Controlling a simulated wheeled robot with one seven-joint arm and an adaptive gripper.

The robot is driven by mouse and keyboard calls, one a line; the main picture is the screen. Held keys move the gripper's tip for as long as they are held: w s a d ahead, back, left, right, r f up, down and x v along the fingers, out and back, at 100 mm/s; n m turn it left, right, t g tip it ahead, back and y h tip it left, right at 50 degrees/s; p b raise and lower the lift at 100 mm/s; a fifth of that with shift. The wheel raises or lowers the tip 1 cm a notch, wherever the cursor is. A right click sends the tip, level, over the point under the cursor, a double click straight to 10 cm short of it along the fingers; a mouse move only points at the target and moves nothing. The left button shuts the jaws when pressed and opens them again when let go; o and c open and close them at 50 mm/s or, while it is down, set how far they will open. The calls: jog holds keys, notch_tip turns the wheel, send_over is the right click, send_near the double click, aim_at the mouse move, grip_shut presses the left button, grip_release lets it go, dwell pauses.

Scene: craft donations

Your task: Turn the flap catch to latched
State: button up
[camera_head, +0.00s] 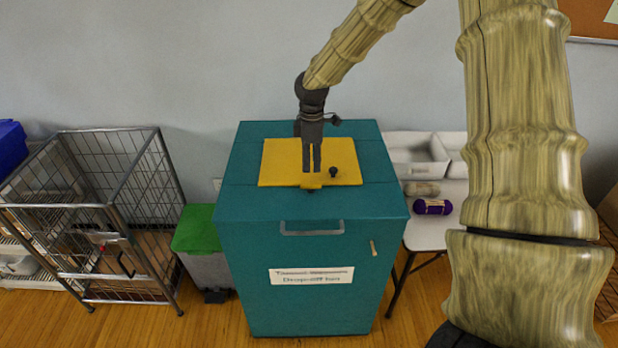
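A teal drop-off bin (234,205) stands in the middle, with a yellow flap (280,163) lying flat on its top. A small yellow tab (311,182) sits at the flap's front edge, with a small dark piece just below it. A black knob (333,172) is on the flap to the right of the tab. I cannot tell for certain which small part is the catch. My gripper (312,171) points down over the flap, its tips at the yellow tab. A narrow gap shows between the fingers; whether they pinch anything is hidden.
The bin's front has a grey handle (312,231), a small brass-coloured lever (373,247) and a label (311,276). A wire cart (130,180) and green-lidded bin (197,229) stand left. A table (430,236) with trays and purple yarn (432,207) stands right, partly behind my arm.

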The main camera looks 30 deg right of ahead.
aim_at(311, 183)
jog(key=shift+w+f+p, duration=0.15)
jog(key=shift+f+p, duration=1)
jog(key=shift+f, duration=3.1)
grip_shut()
